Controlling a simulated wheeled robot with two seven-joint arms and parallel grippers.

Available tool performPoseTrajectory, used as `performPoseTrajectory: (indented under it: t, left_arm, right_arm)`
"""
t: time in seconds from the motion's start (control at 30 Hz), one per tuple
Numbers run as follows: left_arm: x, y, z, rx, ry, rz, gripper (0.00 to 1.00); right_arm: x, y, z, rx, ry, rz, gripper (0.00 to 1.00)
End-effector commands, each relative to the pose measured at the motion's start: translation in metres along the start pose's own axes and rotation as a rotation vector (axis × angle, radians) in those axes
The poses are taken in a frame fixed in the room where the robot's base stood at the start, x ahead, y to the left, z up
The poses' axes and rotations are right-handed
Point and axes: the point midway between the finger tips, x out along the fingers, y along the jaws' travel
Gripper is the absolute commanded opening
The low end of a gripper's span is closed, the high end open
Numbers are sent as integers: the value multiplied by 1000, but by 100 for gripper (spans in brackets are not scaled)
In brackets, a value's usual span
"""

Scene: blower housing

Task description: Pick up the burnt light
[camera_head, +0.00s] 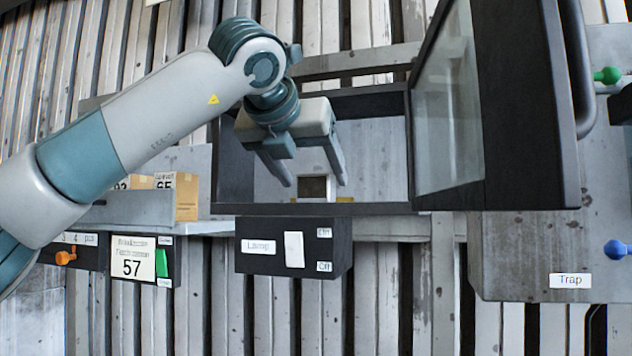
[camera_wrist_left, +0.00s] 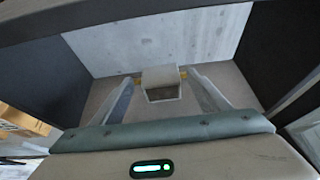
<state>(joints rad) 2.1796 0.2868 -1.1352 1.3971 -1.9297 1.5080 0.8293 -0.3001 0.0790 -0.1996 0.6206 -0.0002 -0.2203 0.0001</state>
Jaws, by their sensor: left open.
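A small pale block with a dark square face, which looks like the light (camera_head: 312,187), sits inside the open black-framed box (camera_head: 232,165). In the left wrist view the light (camera_wrist_left: 160,77) is near the middle, against the back of the box. My left gripper (camera_head: 314,176) reaches into the box from above, with its fingers open and spread to either side of the light. In the left wrist view the fingers (camera_wrist_left: 161,88) flank the light with gaps; I cannot tell whether they reach its full depth. My right gripper is not in view.
The box's glass door (camera_head: 447,115) stands open at the right. Below the box is a black "Lamp" switch panel (camera_head: 262,262). A shelf with cartons (camera_head: 186,196) and a "57" sign (camera_head: 132,259) are at left. A "Trap" panel (camera_head: 520,255) is at right.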

Motion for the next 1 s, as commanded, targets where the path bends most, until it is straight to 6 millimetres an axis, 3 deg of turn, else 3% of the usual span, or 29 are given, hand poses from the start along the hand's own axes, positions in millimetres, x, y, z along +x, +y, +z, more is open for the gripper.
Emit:
performPoseTrajectory:
  t: [0.1,0.3,0.77,0.97,1.0]
  left_arm:
    - [13,-2,2,2,3,1,69]
    - [29,-2,0,0,2,0,69]
    - [30,-2,-1,1,1,0,69]
    - [30,-2,-1,1,1,0,26]
    - [30,-2,0,1,0,0,22]
  right_arm:
    - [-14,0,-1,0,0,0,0]
    - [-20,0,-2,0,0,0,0]
    - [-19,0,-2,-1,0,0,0]
    - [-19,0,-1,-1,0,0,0]
    - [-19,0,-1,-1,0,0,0]
